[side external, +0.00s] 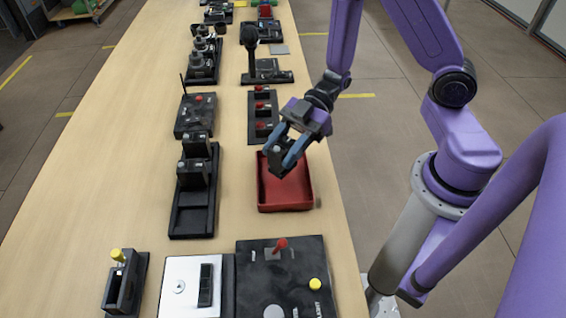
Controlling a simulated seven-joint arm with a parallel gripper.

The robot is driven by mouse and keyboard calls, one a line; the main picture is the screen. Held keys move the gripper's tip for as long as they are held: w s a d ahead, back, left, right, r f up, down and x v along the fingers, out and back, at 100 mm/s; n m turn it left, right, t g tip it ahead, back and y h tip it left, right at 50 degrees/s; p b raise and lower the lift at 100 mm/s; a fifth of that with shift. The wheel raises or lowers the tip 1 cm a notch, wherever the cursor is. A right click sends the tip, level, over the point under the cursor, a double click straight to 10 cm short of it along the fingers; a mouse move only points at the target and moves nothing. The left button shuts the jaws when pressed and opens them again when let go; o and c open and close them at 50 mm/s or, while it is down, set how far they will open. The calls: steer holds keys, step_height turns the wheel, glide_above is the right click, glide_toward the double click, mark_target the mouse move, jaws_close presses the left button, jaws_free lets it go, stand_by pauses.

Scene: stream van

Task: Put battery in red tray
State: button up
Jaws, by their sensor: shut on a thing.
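The red tray (285,207) lies on the wooden table near its right edge, open at the top. My gripper (289,152) is above the far part of the tray. Its blue-grey fingers are shut on a small dark block with a light grey spot, the battery (276,164). The battery appears tilted. From this one view I cannot tell how high it is above the tray floor or whether it touches the tray. The fingers and the battery hide part of the tray's far wall.
A black rack (193,219) with similar dark blocks stands left of the tray. A black panel with red buttons (262,131) is just behind the tray. A black control box with a red lever (283,270) stands in front. Bare table lies between rack and tray.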

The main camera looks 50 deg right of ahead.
steer(key=shift+f, duration=2.1)
steer(key=shift+f, duration=0.1)
steer(key=o, duration=1.3)
steer(key=shift+c, duration=0.2)
